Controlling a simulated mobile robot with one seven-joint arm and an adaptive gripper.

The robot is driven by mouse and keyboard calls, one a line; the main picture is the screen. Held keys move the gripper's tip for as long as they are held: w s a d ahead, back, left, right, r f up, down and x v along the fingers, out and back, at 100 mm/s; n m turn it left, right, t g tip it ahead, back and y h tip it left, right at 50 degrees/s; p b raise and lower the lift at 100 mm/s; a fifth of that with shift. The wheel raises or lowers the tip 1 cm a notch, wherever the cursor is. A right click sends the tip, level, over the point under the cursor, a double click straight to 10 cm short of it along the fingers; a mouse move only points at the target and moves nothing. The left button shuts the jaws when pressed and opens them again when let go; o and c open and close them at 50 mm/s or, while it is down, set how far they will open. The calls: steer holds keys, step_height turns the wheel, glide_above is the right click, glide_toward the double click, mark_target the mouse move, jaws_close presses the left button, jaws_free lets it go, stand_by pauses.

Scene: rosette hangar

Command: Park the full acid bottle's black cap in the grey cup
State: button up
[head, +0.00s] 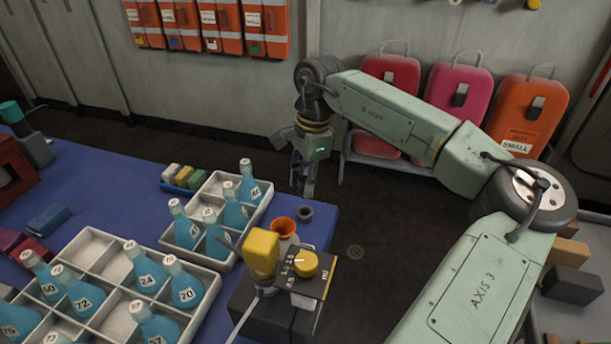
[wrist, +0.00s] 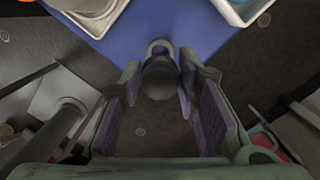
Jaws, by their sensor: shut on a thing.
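My gripper (head: 303,188) hangs pointing down near the far right corner of the blue table. In the wrist view its fingers (wrist: 161,70) are closed around a dark rounded thing, seemingly the black cap (wrist: 160,80). The cap cannot be made out in the head view. The small grey cup (head: 304,213) stands on the table near its right edge, close by my fingers. A grey ring, seemingly its rim (wrist: 160,45), shows just beyond the cap in the wrist view. I cannot tell which blue bottle is the full acid one.
An orange cup (head: 284,228) stands beside the grey cup. A box with a yellow knob (head: 306,264) is at the front right. White divided trays (head: 108,258) hold several numbered blue bottles. Coloured blocks (head: 184,176) lie behind.

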steer(key=shift+f+b, duration=1.05)
steer(key=shift+f, duration=1)
steer(key=shift+f+b, duration=0.4)
steer(key=shift+b, duration=0.05)
steer(key=shift+f+b, duration=0.6)
steer(key=shift+f, duration=0.15)
steer(key=shift+f+b, duration=0.45)
steer(key=o, duration=0.8)
steer(key=shift+o, duration=0.3)
